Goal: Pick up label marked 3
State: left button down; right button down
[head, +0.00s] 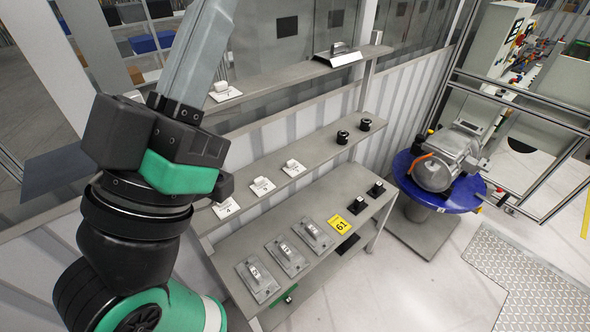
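Several small white labels with grey blocks on them stand on the shelves. On the middle shelf are a near label (226,209), a centre label (262,187) and a far label (293,168). Another label (225,92) lies on the upper shelf, beside my arm. Their print is too small to tell which is marked 3. My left arm crosses the left side of the view and hides the left ends of the shelves. Neither gripper's fingers show.
The lower shelf (330,190) holds metal plates with handles (289,258), a yellow tag (340,224) and small black parts (357,205). Two black rings (342,137) (365,125) sit on the middle shelf. A metal drive unit (440,160) stands on a blue round table (462,200) at right.

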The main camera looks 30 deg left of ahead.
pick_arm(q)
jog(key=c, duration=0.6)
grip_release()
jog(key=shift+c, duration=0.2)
